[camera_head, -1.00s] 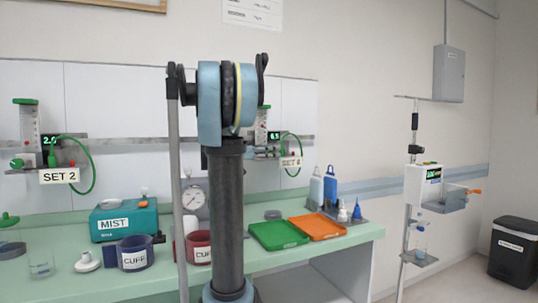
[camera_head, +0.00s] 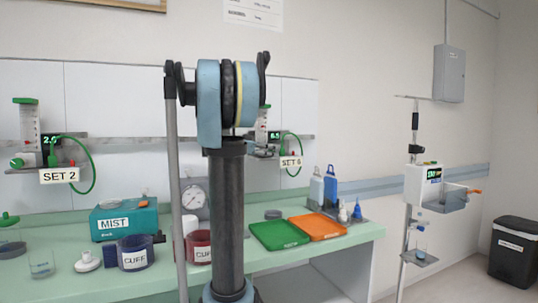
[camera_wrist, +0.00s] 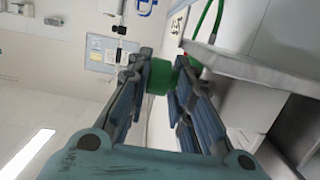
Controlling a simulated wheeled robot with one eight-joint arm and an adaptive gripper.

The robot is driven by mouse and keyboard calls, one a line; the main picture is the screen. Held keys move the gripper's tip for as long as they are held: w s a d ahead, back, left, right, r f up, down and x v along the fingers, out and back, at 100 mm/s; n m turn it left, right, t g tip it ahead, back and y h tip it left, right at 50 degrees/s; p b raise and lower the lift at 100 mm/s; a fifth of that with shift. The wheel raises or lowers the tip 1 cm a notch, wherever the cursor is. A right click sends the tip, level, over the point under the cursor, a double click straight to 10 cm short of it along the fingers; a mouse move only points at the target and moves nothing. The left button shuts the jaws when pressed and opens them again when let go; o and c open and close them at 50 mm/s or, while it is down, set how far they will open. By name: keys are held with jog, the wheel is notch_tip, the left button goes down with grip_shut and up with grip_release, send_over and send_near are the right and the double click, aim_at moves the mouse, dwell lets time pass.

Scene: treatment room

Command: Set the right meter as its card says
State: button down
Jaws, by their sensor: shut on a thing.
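The right meter (camera_head: 262,130) is on the wall rail, partly hidden behind my arm. Its clear tube has a green top. Its lit display (camera_head: 275,135) has green digits too small to read surely. Its card (camera_head: 290,161) says SET 6 and hangs below by a green hose. In the wrist view my gripper (camera_wrist: 163,76) is shut on a green knob (camera_wrist: 158,79), one finger on each side. In the head view the knob and my fingertips are mostly hidden behind my arm. The left meter (camera_head: 29,125) has a card (camera_head: 59,175) saying SET 2.
Bottles (camera_head: 330,184) stand at the back right. A pole with a device (camera_head: 424,184) stands to the right.

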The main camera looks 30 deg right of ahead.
jog(key=shift+s, duration=0.15)
jog(key=c, duration=1.5)
grip_release()
jog(key=shift+a, duration=0.3)
jog(key=a, duration=0.3)
jog(key=a+r, duration=0.1)
jog(key=a, duration=0.3)
jog(key=a+r, duration=0.1)
jog(key=a, duration=0.3)
jog(key=shift+w, duration=0.4)
